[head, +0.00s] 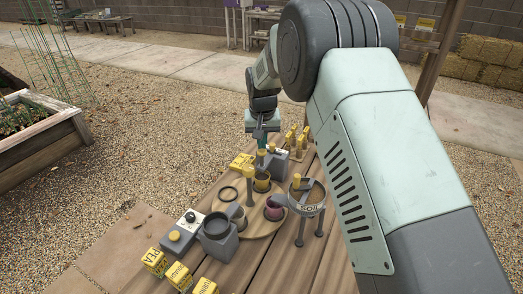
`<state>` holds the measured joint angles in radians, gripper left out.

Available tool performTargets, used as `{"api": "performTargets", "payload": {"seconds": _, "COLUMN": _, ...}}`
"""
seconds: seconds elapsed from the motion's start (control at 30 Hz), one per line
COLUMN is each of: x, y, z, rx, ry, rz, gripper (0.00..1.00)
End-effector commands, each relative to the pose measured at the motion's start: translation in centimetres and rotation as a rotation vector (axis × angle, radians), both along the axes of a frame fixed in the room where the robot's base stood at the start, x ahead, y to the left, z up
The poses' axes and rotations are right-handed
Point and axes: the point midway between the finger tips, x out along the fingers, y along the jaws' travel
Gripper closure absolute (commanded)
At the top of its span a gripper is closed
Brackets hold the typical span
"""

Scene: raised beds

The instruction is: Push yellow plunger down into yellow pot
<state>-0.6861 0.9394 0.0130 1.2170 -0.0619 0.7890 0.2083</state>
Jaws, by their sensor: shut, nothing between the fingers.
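My gripper (261,143) is shut and empty, pointing down over the far part of the wooden table. A small yellow pot (262,187) with a dark opening stands on a round wooden board, nearer than my gripper. A yellow-topped piece with a grey stem (249,187) stands just left of the pot and looks like a plunger. Another yellow knob (262,154) shows right below my fingertips; I cannot tell whether they touch. Which of these is the yellow plunger is too small to tell, and so is whether anything sits inside the pot.
The round board (262,226) also bears a purple pot (274,209) and a dark ring. A sieve marked SOIL (307,206) stands on legs at right. A grey cup (216,227), a button box (175,237) and several yellow seed boxes (153,260) crowd the near left.

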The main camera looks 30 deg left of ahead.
Motion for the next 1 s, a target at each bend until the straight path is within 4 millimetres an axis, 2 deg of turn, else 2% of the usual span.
{"api": "performTargets", "payload": {"seconds": 1.0, "x": 0.0, "y": 0.0, "z": -3.1, "rx": -0.001, "ry": 0.001, "rz": 0.000, "gripper": 1.00}}
